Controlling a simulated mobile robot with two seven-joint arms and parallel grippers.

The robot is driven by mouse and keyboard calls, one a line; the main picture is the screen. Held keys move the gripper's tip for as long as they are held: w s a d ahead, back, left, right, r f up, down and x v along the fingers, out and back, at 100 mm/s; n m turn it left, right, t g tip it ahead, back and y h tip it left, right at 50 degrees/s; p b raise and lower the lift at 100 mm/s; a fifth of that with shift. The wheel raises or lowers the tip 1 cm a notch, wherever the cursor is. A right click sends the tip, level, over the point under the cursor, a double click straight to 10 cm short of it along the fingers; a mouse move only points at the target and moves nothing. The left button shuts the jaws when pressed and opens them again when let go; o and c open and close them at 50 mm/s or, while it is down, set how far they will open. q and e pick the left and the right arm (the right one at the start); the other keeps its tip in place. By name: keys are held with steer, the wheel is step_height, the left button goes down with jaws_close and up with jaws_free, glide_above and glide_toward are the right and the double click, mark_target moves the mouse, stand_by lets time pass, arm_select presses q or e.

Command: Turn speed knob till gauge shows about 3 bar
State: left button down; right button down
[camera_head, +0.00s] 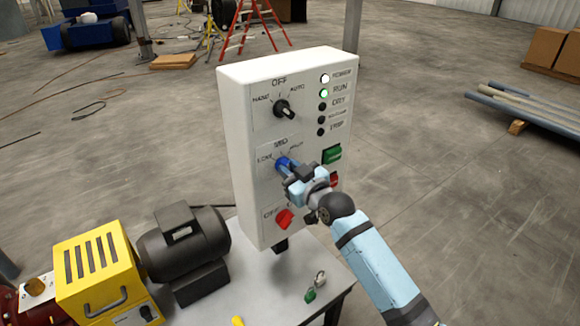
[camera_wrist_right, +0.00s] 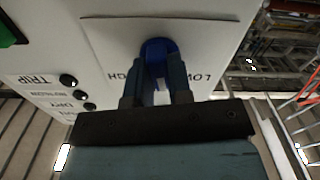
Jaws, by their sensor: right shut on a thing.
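The blue speed knob (camera_head: 284,164) is on the front of the white control box, under a label reading LOW, MID and partly hidden HIGH. My right gripper (camera_head: 290,172) is at the knob, its fingers shut on it. In the right wrist view the knob (camera_wrist_right: 158,52) sits between the two fingers (camera_wrist_right: 157,85), with the label upside down. The knob's pointer direction is hard to tell behind the fingers. No pressure gauge shows in either view. My left gripper is not in view.
The control box (camera_head: 240,130) has a black HAND-OFF-AUTO selector (camera_head: 285,109), a green button (camera_head: 332,154) and a red switch (camera_head: 284,219). POWER and RUN lamps are lit. A motor (camera_head: 183,250), a yellow guard (camera_head: 98,270) and a padlock (camera_head: 316,287) are on the table.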

steer(key=shift+m+p, duration=0.3)
steer(key=shift+m, duration=0.8)
steer(key=c, duration=1)
jaws_free()
steer(key=shift+c, duration=0.2)
steer(key=b+v, duration=0.2)
steer(key=v, duration=1.2)
